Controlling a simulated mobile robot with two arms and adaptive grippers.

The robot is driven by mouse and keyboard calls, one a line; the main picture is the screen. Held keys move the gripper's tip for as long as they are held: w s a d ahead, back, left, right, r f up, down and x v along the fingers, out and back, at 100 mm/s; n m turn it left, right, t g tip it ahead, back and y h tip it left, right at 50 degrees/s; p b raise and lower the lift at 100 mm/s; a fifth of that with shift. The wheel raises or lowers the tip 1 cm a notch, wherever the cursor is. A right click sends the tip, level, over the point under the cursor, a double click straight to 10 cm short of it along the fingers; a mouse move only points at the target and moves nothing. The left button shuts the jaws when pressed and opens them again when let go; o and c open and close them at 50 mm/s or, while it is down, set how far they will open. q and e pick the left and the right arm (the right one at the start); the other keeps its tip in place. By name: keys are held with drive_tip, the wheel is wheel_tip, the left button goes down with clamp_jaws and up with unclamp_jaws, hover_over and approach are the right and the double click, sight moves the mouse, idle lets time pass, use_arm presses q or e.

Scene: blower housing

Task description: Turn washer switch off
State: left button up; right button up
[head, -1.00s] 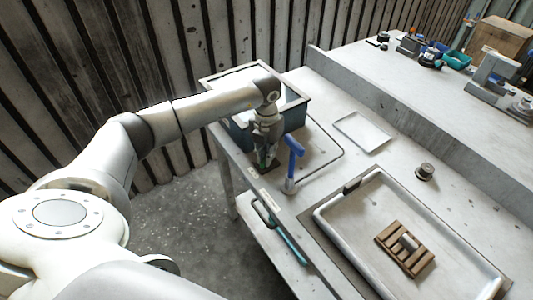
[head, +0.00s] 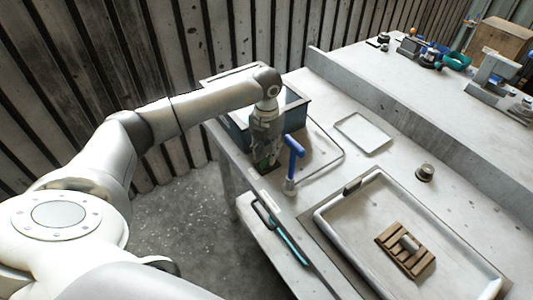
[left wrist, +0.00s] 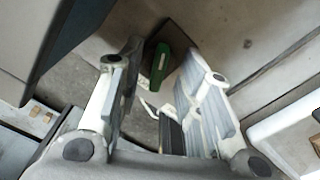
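A small green part (left wrist: 160,66), seemingly the washer switch, shows between my left fingertips in the left wrist view. It stands on a dark plate near the bench's front edge. My left gripper (head: 267,161) points down over it beside the dark open-topped basin (head: 294,116). In the left wrist view my left gripper (left wrist: 163,57) has its two fingers apart, one on each side of the green part, with a gap visible. Whether a finger touches it cannot be told. In the head view the fingers mostly hide the part. My right gripper is not in view.
A blue-handled upright fitting (head: 294,152) stands close to the right of my left gripper. A large white tray (head: 330,222) holds a slatted wooden rack (head: 404,256). A flat small tray (head: 363,133) and a round knob (head: 425,172) are behind.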

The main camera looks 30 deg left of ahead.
sight(266, 156)
use_arm(q)
wheel_tip(266, 156, up, 10)
drive_tip(key=shift+r, duration=0.2)
idle(0.6)
